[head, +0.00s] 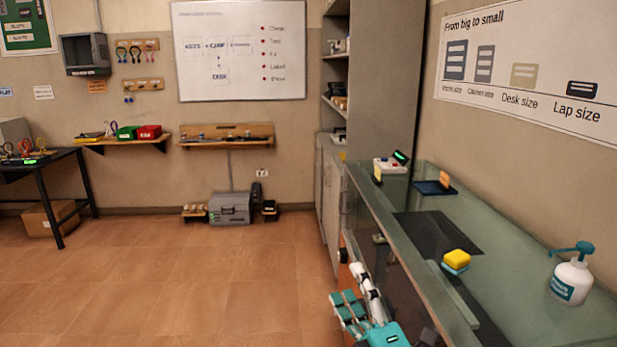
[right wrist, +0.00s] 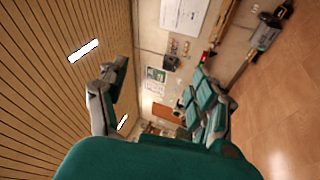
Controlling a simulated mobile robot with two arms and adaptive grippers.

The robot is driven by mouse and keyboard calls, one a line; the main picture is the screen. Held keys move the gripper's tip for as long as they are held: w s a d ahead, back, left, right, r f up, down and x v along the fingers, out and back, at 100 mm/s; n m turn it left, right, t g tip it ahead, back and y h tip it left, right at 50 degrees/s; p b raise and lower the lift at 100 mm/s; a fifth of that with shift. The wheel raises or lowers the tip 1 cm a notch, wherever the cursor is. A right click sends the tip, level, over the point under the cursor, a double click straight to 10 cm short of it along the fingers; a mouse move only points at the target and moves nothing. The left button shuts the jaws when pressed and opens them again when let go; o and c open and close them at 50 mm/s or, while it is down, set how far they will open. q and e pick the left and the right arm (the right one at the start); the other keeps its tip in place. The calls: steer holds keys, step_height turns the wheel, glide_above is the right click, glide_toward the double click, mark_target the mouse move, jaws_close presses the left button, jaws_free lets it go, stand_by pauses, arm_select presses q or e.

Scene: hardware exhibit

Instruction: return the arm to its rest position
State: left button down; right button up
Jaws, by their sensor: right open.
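My right gripper (head: 356,303) is low in the head view, in front of the counter's left side. Its teal and grey fingers are spread and hold nothing. In the right wrist view the open fingers (right wrist: 160,95) stand apart, with the wood-slat ceiling, the wall and the floor behind them. No object is between them. My left gripper is in neither view.
A glass-topped counter (head: 540,290) runs along the right wall. On it are a yellow sponge (head: 457,257), a white pump bottle (head: 571,280), a dark blue tray (head: 433,188) and a button box (head: 390,165). Open tiled floor (head: 200,280) lies to the left.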

steer(key=s+d+f+m+g+h, duration=0.45)
steer(key=d+f+m, duration=0.2)
steer(key=f, duration=0.35)
steer(key=s+d+f+m+g+h, duration=0.45)
steer(key=f+m, duration=0.35)
steer(key=f, duration=0.3)
steer(key=s+d+f+m+g+y, duration=0.15)
steer(key=s+f+g, duration=0.3)
steer(key=s, duration=0.55)
steer(key=s+d+f+m+g+h, duration=0.1)
steer(key=s+f+m+g, duration=0.2)
steer(key=s+f, duration=0.45)
steer(key=s+f+g, duration=0.2)
steer(key=s+f, duration=0.1)
steer(key=f, duration=2.1)
steer(key=s+d+f, duration=0.2)
steer(key=s+f, duration=1.4)
steer(key=shift+s+d+g, duration=0.2)
steer(key=shift+d+g, duration=0.1)
steer(key=shift+g, duration=0.05)
